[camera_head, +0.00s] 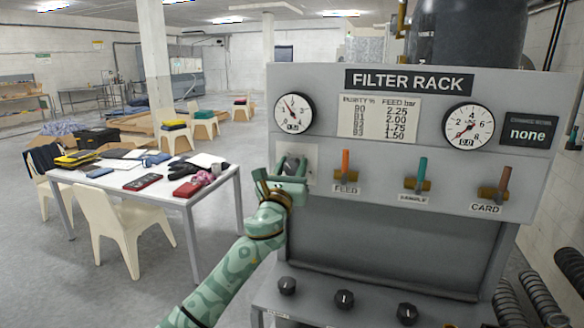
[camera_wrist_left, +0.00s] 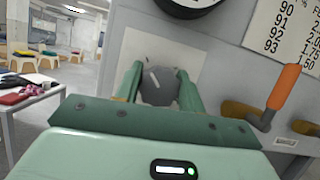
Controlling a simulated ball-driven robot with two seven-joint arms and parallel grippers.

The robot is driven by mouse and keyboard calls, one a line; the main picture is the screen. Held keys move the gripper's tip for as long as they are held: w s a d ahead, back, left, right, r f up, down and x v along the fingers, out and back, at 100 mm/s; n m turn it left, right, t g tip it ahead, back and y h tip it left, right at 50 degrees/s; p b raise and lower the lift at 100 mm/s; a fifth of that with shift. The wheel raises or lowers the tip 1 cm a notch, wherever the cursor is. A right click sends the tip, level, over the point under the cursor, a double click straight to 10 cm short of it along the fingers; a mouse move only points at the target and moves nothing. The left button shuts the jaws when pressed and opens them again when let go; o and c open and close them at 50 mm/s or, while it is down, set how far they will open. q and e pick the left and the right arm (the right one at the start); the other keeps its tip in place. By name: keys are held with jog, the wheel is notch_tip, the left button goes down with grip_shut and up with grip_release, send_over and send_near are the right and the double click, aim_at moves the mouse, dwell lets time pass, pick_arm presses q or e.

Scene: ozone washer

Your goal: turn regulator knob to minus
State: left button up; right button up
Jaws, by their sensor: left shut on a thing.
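The regulator knob (camera_wrist_left: 158,86) is a dark grey round knob with a light mark, on a pale plate (camera_wrist_left: 175,52) at the left of the filter rack panel. My left gripper (camera_head: 287,172) is at the knob in the head view, and its fingers stand on either side of it. In the left wrist view the green fingers (camera_wrist_left: 159,92) are closed on the knob's sides. The plate's markings are hidden or too small to read. My right gripper is not in view.
The feed lever (camera_head: 345,167) with an orange handle is close right of the knob. A teal lever (camera_head: 421,175) and a brown lever (camera_head: 503,184) follow. Black knobs (camera_head: 344,299) sit on the lower ledge. A cluttered table (camera_head: 189,203) stands to the left.

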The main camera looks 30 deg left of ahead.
pick_arm(q)
jog(key=n+y, duration=0.2)
jog(key=n, duration=0.2)
jog(key=shift+g, duration=0.4)
jog(key=n+g+y+p, duration=0.1)
jog(key=n, duration=0.3)
jog(key=shift+a+y, duration=0.1)
jog(key=shift+y, duration=0.3)
jog(key=n+g+y+p, duration=0.1)
jog(key=n+g, duration=0.1)
jog(key=n, duration=0.3)
jog(key=shift+n+p, duration=0.3)
jog(key=shift+p, duration=0.1)
jog(key=n+g+p, duration=0.2)
jog(key=n+p, duration=0.1)
jog(key=n, duration=0.2)
jog(key=n+g+p, duration=0.1)
jog(key=n+p, duration=0.1)
jog(key=shift+f+n+p, duration=0.1)
jog(key=shift+n+p, duration=0.2)
jog(key=shift+n, duration=0.1)
jog(key=shift+a+f+n+g+p, duration=0.15)
jog(key=shift+n+g+p, duration=0.25)
jog(key=shift+n+p, duration=0.2)
jog(key=shift+f, duration=0.1)
